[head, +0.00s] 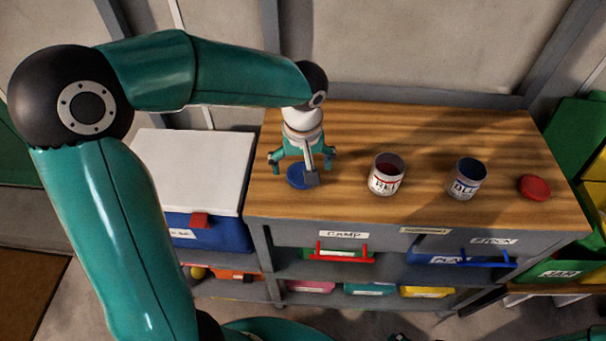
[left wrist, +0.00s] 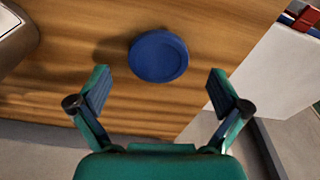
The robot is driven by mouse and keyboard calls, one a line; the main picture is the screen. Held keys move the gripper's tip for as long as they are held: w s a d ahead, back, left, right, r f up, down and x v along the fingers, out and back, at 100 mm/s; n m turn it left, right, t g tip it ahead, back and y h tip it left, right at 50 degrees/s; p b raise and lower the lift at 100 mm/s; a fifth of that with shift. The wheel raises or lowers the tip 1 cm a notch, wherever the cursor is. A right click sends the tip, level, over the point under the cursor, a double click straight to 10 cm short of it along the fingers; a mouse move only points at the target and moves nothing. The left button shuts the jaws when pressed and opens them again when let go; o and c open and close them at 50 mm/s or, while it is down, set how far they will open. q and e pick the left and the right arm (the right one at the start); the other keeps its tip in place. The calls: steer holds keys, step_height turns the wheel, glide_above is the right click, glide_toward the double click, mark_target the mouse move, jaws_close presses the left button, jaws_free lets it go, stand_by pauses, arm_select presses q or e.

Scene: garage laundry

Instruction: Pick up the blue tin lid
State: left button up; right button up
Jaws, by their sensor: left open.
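The blue tin lid (head: 299,177) lies flat on the left part of the wooden bench top (head: 420,135). In the left wrist view the lid (left wrist: 158,55) is round and sits beyond the fingertips, roughly centred between them. My left gripper (head: 302,168) is open above the lid, pointing down, and a finger hides part of it in the head view. The left wrist view shows the two fingers (left wrist: 159,90) spread wide with nothing between them.
A red-labelled tin (head: 385,175), a blue-labelled tin (head: 466,179) and a red lid (head: 535,187) stand to the right. A blue cooler with a white lid (head: 195,170) is left of the bench. Wood around the blue lid is clear.

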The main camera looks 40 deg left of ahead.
mark_target(302, 176)
arm_select(q)
steer(key=f, duration=0.3)
steer(key=shift+w+a+f, duration=0.2)
steer(key=shift+w, duration=0.15)
steer(key=c, duration=0.8)
steer(key=shift+c, duration=0.2)
